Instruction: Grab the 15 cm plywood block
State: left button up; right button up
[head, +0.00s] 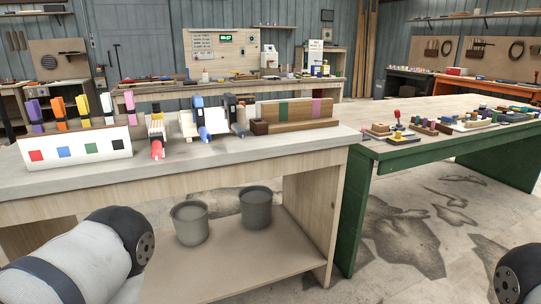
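Which piece is the 15 cm plywood block I cannot tell; no size marking is readable. Neither of my grippers shows in the head view. One of my arm links is at the lower left and a dark joint of mine is at the lower right edge, both in front of and below the benchtop.
A white rack (105,148) with coloured squares stands at the bench's left, several coloured clamps behind it. Clamps with pink (157,150) and blue (198,103) parts stand mid-bench. Two grey buckets sit on the lower shelf (265,262). A green-edged table (420,155) with small parts stands right.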

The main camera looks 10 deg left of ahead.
aim_at(157, 126)
jog(key=i+l+u, duration=0.2)
jog(key=i+u, duration=0.2)
jog(key=i+l+u, duration=0.5)
jog(key=u, duration=0.25)
jog(key=i+l+u, duration=0.15)
jog(key=l+u, duration=0.2)
jog(key=l, duration=0.2)
